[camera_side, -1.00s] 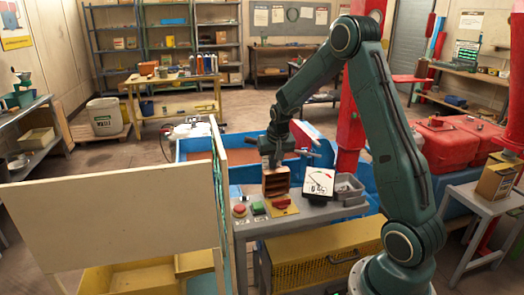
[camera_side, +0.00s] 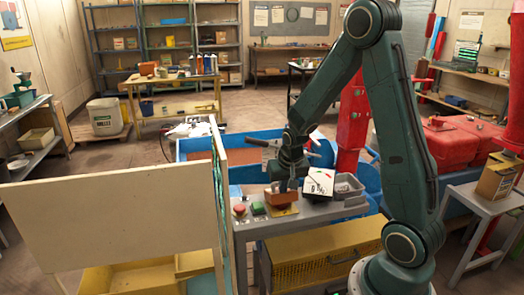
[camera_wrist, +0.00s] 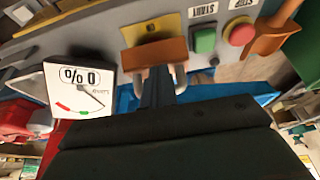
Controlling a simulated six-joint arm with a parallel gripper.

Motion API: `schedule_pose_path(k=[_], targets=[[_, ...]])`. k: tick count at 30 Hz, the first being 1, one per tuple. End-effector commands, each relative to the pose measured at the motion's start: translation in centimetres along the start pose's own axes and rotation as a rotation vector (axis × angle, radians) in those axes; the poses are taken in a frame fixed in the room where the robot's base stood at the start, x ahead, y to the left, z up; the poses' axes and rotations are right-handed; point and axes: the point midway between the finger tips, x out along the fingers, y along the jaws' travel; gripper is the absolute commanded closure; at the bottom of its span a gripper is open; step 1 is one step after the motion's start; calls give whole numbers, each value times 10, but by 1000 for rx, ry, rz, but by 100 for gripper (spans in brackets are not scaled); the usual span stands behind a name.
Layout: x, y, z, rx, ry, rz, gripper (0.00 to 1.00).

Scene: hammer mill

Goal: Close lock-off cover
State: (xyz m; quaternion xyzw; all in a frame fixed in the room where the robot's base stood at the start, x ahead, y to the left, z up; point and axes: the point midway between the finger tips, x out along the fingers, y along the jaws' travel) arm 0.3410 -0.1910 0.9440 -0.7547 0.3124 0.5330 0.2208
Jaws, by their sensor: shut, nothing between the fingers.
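The lock-off cover (camera_side: 281,196) is an orange-brown box-shaped piece on the grey control panel (camera_side: 320,211), over a yellow plate (camera_side: 284,210). It sits low on the plate in the side view. In the wrist view the cover (camera_wrist: 160,52) shows as an orange bar in front of the yellow plate (camera_wrist: 152,28). My gripper (camera_side: 288,185) is at the cover's rear edge. In the wrist view its dark, closed fingers (camera_wrist: 157,86) point at the cover's near edge. I cannot tell whether they touch it. The red part seen earlier on the plate is hidden.
A green START button (camera_wrist: 205,40) and red STOP button (camera_wrist: 241,32) are beside the cover. A large cream panel (camera_side: 110,215) stands at front left.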

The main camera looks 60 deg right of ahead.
Motion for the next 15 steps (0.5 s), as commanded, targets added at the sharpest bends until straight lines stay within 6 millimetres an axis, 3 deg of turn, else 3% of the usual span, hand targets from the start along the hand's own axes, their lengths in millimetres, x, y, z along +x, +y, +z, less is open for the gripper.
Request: schedule_pose_path(k=[3,15], targets=[[5,0,13,-1,-2,1,100],[16,0,32,-2,57,1,100]])
